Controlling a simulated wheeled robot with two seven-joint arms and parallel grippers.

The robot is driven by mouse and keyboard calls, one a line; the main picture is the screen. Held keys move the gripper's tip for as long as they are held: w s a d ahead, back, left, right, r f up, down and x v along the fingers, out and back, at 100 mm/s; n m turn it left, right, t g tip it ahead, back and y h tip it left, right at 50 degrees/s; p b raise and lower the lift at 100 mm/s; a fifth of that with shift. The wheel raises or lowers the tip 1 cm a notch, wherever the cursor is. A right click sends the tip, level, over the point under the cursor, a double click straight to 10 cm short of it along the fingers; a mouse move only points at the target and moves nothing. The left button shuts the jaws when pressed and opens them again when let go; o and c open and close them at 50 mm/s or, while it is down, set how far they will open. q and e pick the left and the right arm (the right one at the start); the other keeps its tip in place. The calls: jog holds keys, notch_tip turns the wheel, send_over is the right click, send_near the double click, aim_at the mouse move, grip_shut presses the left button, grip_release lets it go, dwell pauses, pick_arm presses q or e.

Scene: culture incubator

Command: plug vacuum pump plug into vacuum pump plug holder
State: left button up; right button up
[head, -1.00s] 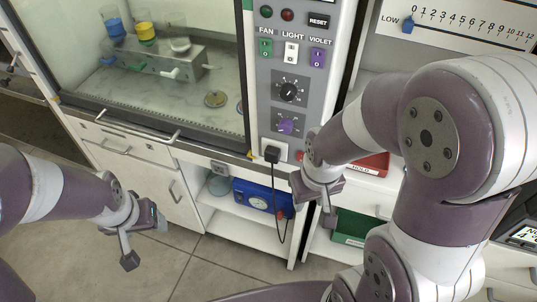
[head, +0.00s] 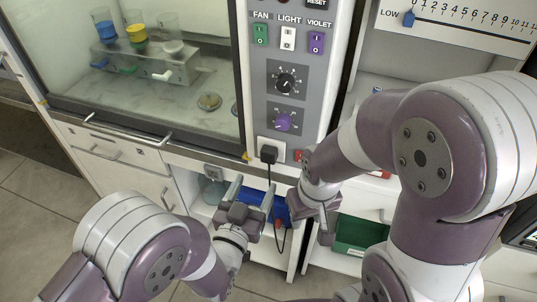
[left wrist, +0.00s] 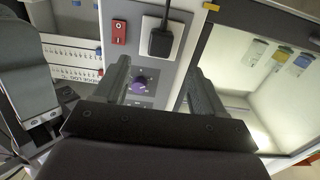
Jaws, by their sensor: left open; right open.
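The black vacuum pump plug (head: 268,154) sits at a white socket plate (head: 264,145) low on the control panel, its cable hanging down. Whether it is fully seated cannot be told. My left gripper (head: 252,184) is open and empty, just below the plug, fingers pointing up towards the panel. In the left wrist view the plug (left wrist: 160,41) shows beyond and between the open fingers (left wrist: 156,70). My right gripper (head: 313,218) is open, right of the cable, apart from the plug.
The blue vacuum pump (head: 279,207) is on the shelf below, partly hidden by my left gripper. A green box (head: 358,232) is at its right. A purple knob (head: 284,121) is above the plug. The glass-fronted cabinet with its handle (head: 128,132) is at left.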

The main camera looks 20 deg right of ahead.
aim_at(267, 159)
pick_arm(q)
jog(key=b+x, duration=0.2)
jog(key=x, duration=0.5)
jog(key=shift+w+f, duration=0.1)
jog(key=shift+f, duration=0.05)
jog(key=shift+b+x, duration=0.4)
jog(key=shift+x, duration=0.5)
dwell(0.4)
grip_shut()
jog(key=p+v, duration=0.1)
jog(key=v, duration=0.5)
dwell(1.1)
